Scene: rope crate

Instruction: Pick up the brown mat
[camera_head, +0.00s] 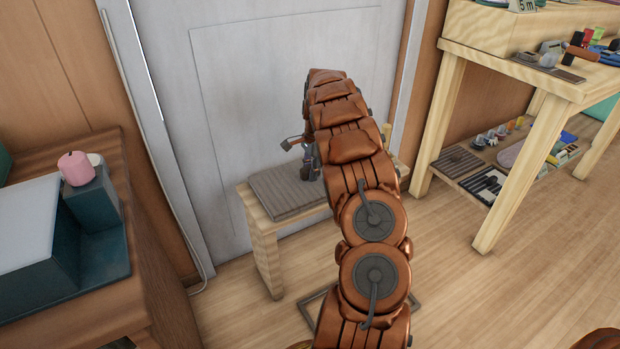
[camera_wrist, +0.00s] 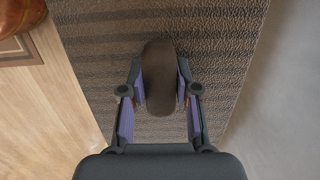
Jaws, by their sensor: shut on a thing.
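A grey-brown ribbed mat (camera_head: 285,195) lies flat on a low wooden bench (camera_head: 265,240) against the grey door. In the wrist view the mat (camera_wrist: 220,35) fills the middle, under my gripper. My gripper (camera_wrist: 160,85) points down, its two fingers on either side of a dark brown, long rounded thing (camera_wrist: 160,65) that stands out from the mat. The gripper is shut on it. I cannot tell whether this thing is part of the mat or separate. In the head view my gripper (camera_head: 310,168) is partly hidden behind my arm, at the mat's right side.
A wooden shelf table (camera_head: 555,85) with many small items stands at the right. A brown cabinet (camera_head: 125,250) at the left carries a pink object (camera_head: 76,168) and teal boxes. The grey door (camera_head: 265,60) is close behind the bench. Wooden floor (camera_head: 470,290) is open at the right front.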

